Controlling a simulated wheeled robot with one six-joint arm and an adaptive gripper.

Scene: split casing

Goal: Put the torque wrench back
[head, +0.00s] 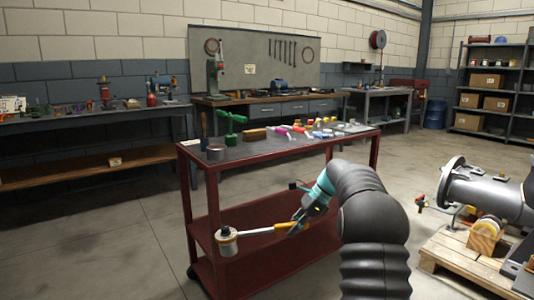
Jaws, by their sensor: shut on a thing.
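My gripper (294,226) is low in front of the red cart (229,260), left of my black arm. It is shut on the handle of a mallet-like tool (262,231). The tool has a yellow-orange handle and a stubby cylindrical head of pale and brown parts, which is at the left end. The tool is held roughly level, in front of the cart's lower shelf in this view. I cannot make out a torque wrench for certain; the held tool looks more like a mallet.
The cart's top holds a green part (231,128), a brown block (253,134), a grey cylinder (215,152) and several small coloured items. A pegboard (255,60) with hanging wrenches is behind. A pallet (455,262) with a grey casing is at right. The floor at left is clear.

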